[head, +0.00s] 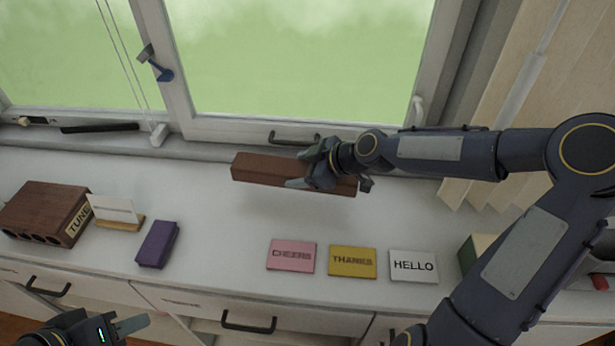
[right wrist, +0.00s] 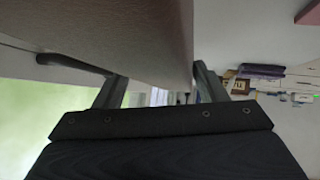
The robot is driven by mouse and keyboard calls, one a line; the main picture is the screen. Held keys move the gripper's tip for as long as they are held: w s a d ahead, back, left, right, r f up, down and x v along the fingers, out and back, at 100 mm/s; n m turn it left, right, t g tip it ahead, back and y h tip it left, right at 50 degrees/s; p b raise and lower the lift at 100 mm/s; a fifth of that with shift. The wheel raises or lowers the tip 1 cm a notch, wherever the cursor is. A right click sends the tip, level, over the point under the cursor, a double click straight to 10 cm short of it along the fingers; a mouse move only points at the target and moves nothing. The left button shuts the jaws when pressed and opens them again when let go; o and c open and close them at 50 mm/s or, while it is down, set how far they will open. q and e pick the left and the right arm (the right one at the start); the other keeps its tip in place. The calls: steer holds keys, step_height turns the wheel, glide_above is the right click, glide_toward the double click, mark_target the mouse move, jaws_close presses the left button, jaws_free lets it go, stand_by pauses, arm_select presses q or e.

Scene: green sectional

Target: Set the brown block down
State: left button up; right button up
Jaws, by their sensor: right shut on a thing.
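The brown block (head: 265,169) is a long wooden bar in the head view, held level near the back of the white counter (head: 210,215), in front of the window. A soft shadow shows on the counter below it, so it appears to be raised. My right gripper (head: 305,170) is shut on the brown block near its middle.
A brown wooden box labelled TUNE (head: 45,212), a white card on a wooden stand (head: 115,212) and a purple block (head: 157,244) stand at left. Pink (head: 291,256), yellow (head: 352,262) and white (head: 413,266) cards lie in front. The counter's middle is clear.

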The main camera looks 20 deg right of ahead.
steer(key=shift+d+f, duration=0.45)
steer(key=shift+f, duration=0.1)
steer(key=shift+w+d+f, duration=0.1)
steer(key=shift+d+f, duration=0.05)
steer(key=shift+f, duration=0.85)
steer(key=shift+d+f, duration=0.15)
steer(key=shift+f, duration=0.8)
steer(key=o, duration=1.4)
